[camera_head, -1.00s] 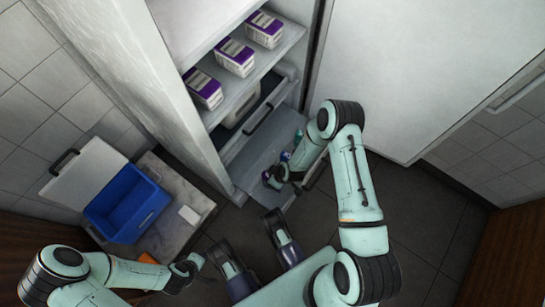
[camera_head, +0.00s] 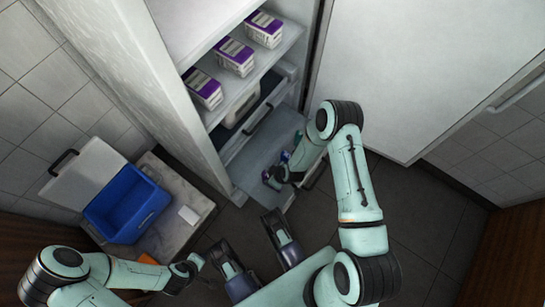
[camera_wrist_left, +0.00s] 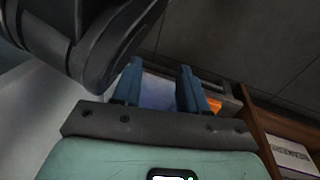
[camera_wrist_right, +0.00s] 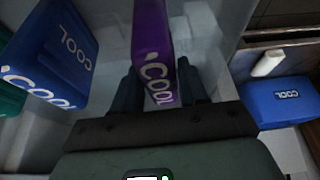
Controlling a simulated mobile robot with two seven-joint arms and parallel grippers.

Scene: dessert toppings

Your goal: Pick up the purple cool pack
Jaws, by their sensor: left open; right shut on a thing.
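The purple cool pack (camera_wrist_right: 152,38) stands between the fingers of my right gripper (camera_wrist_right: 158,80) in the right wrist view, its "COOL" lettering facing the camera. My right gripper (camera_head: 269,179) is shut on it over the open lower drawer (camera_head: 262,151) of the freezer; in the head view the gripper mostly hides the pack.
An open blue cooler box (camera_head: 128,204) stands on a marble-like top (camera_head: 180,185) at left, beside a small white item (camera_head: 188,215). Purple-and-white cartons (camera_head: 234,57) sit on the shelf above the drawer. The open white door (camera_head: 420,70) bounds the right side.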

